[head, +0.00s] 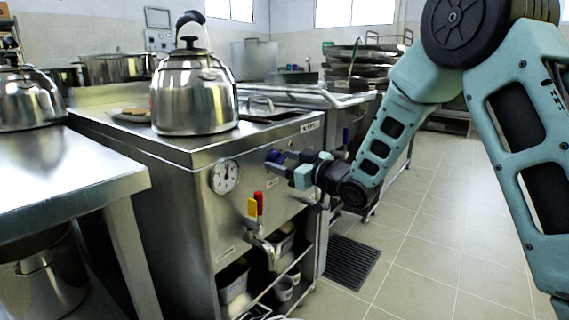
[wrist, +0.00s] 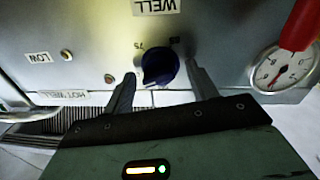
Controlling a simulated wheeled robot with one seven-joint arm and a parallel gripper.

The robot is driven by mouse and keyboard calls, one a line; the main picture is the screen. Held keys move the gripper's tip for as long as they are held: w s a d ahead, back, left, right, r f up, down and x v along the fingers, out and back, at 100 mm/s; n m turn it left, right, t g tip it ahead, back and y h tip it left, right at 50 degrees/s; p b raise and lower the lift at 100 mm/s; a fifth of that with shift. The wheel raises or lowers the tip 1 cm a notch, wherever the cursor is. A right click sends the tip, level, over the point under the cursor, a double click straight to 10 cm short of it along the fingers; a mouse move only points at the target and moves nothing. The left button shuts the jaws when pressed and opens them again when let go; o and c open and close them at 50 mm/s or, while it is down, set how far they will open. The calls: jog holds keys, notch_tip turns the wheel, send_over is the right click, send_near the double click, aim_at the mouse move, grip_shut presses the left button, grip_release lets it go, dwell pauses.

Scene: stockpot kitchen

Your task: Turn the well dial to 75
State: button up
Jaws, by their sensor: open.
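The well dial is a dark blue round knob (wrist: 158,67) on the steel front panel, in the middle of the wrist view. An upside-down WELL label (wrist: 157,6) and a small 75 mark (wrist: 139,47) show by it. My gripper (wrist: 161,72) is open, with one finger on each side of the knob. I cannot tell whether the fingers touch it, nor which way the dial points. In the head view my gripper (head: 287,163) is at the panel, and a bit of the blue knob (head: 272,156) shows at its tip.
A round gauge (head: 225,176) is on the panel left of the dial. A steel kettle (head: 194,95) stands on the counter above. The tiled floor at right is clear.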

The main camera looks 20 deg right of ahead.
jog(key=c, duration=1)
jog(key=shift+o, duration=0.2)
jog(key=shift+p, duration=0.3)
jog(key=m+p, duration=0.2)
jog(key=m, duration=0.1)
jog(key=shift+r+p, duration=0.25)
jog(key=shift+p, duration=0.05)
jog(key=m+p, duration=0.4)
jog(key=shift+g, duration=0.3)
jog(key=m+p, duration=0.4)
jog(key=shift+d+p, duration=0.1)
jog(key=shift+p, duration=0.25)
jog(key=shift+f+m+g+p, duration=0.1)
jog(key=shift+m+g+p, duration=0.2)
jog(key=shift+m+p, duration=0.7)
jog(key=shift+m, duration=0.3)
